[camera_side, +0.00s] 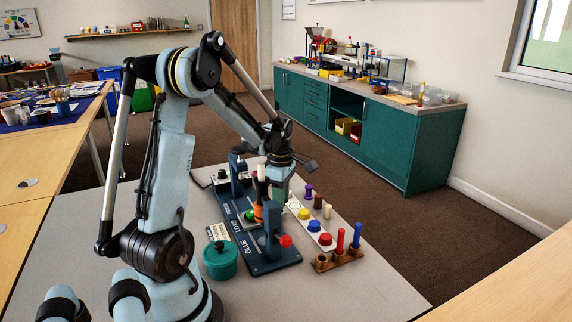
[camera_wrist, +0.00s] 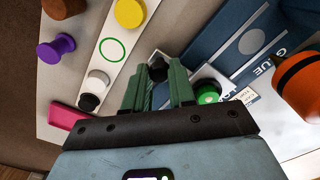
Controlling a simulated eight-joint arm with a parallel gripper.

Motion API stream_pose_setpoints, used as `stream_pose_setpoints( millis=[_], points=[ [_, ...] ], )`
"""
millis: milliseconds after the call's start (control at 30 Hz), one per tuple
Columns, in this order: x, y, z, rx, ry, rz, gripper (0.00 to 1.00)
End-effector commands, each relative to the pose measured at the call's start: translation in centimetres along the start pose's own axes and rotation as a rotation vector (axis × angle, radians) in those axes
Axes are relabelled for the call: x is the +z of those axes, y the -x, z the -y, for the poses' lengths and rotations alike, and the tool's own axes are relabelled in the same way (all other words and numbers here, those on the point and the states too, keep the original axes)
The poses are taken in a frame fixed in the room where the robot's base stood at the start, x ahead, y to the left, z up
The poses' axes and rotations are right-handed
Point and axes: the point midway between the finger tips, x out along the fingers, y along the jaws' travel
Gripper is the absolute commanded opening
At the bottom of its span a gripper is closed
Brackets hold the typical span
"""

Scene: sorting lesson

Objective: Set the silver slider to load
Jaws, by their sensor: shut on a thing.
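A dark blue press board (camera_side: 275,262) lettered GLUE, LOAD and PRESS stands on the grey table. My gripper (camera_side: 281,187) is low over its right side in the side view. In the wrist view my gripper's (camera_wrist: 156,92) green fingers are shut on a small black knob (camera_wrist: 158,68). I cannot tell which label the slider stands at.
An orange bottle (camera_wrist: 301,84) stands close on the right in the wrist view. A white strip (camera_side: 318,232) with yellow, blue and red pieces lies beside the board. A wooden peg stand (camera_side: 338,260) and a teal pot (camera_side: 219,262) stand nearby.

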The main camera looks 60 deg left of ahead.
Motion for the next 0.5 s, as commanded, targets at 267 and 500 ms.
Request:
stream_pose_setpoints(
  millis=[267,500],
  points=[
    [0.02,0.02,0.02,0.000,-0.001,0.000,0.51],
    [0.02,0.11,0.03,0.000,0.000,0.000,0.51]
  ],
)
